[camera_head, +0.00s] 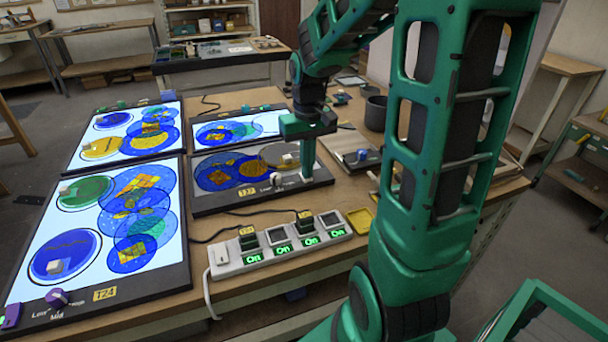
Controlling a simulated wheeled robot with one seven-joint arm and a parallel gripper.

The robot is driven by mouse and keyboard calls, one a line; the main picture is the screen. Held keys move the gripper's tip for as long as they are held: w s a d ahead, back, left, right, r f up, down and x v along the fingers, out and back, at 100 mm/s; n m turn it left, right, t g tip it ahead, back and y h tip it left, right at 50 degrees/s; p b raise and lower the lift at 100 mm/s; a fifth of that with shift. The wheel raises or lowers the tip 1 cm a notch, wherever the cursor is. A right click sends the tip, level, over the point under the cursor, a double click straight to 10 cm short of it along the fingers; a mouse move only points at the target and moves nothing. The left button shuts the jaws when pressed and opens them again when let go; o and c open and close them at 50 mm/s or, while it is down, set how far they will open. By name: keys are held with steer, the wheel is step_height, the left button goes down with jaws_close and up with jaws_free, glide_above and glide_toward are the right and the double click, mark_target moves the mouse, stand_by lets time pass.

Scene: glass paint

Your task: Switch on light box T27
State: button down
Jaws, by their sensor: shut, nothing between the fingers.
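The light box with a yellow label that looks like T27 (244,190) stands in the middle of the bench. Its panel is dark and unlit, with blue and orange glass discs on it and a clear round piece with a small pale block at its right. A pale knob (277,180) sits on its front edge. My gripper (307,174) is shut and empty, pointing down at the right end of that front edge. A small pale part shows at its tips; I cannot tell whether they touch it.
A power strip (280,250) in front shows several green "On" displays. The lit T24 box (181,275) and another lit box (72,150) are at left; a third lit box (240,127) is behind. A dark cup (376,113) stands at right. Cables cross the bench.

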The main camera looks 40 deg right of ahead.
steer(key=shift+f, duration=0.2)
step_height(320, 180, up, 7)
stand_by(1.1)
stand_by(0.5)
steer(key=s+f+m, duration=0.3)
steer(key=s, duration=1.7)
steer(key=shift+s+a, duration=0.15)
steer(key=shift+s, duration=0.25)
steer(key=shift+f, duration=0.1)
